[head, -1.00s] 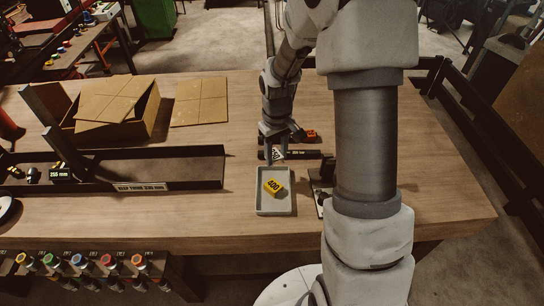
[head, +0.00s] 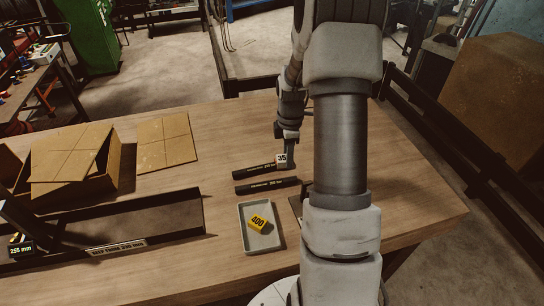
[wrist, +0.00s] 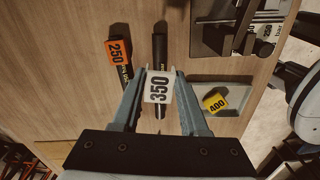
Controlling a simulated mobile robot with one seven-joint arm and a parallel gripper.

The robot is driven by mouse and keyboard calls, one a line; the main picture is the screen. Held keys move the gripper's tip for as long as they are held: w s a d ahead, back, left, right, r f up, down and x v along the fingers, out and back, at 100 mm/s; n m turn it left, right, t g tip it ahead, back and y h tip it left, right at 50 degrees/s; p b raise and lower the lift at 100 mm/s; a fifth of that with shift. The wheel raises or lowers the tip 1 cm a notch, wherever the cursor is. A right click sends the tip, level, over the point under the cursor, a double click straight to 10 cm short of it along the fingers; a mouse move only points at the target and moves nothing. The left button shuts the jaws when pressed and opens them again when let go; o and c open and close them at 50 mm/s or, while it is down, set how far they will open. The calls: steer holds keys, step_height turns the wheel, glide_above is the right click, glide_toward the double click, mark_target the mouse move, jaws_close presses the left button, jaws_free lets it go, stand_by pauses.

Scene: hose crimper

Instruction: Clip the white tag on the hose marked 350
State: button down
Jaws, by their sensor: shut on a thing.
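My gripper (head: 284,156) is shut on the white tag (wrist: 159,88), which reads 350 in the wrist view. The tag also shows below my gripper in the head view (head: 282,160). Two black hoses lie side by side on the table, a far hose (head: 254,171) and a near hose (head: 267,186). In the wrist view, the near hose (wrist: 160,42) passes behind the tag; the tag appears above it, not around it. An orange tag (wrist: 118,52) marked 250 sits at the far hose.
A grey tray (head: 246,236) with a yellow 400 tag (head: 259,223) stands nearer me than the hoses. A long black fixture (head: 130,222) lies left, with an open cardboard box (head: 75,165) behind it.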

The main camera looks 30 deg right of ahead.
mark_target(292, 178)
steer(key=shift+n, duration=0.6)
steer(key=shift+s+d+f+b, duration=0.1)
steer(key=shift+d+f+b, duration=0.2)
steer(key=shift+f+b, duration=0.85)
steer(key=shift+s+d+f+b, duration=0.1)
steer(key=shift+d+f+b, duration=0.35)
steer(key=shift+f, duration=1.15)
steer(key=shift+d+f+b, duration=0.15)
steer(key=shift+f+b, duration=0.85)
steer(key=shift+f, duration=0.4)
steer(key=shift+f+b, duration=0.55)
steer(key=shift+b, duration=0.05)
steer(key=shift+c, duration=1.8)
jaws_free()
steer(key=shift+r, duration=0.2)
steer(key=shift+r+p, duration=2.7)
steer(key=shift+r, duration=1.15)
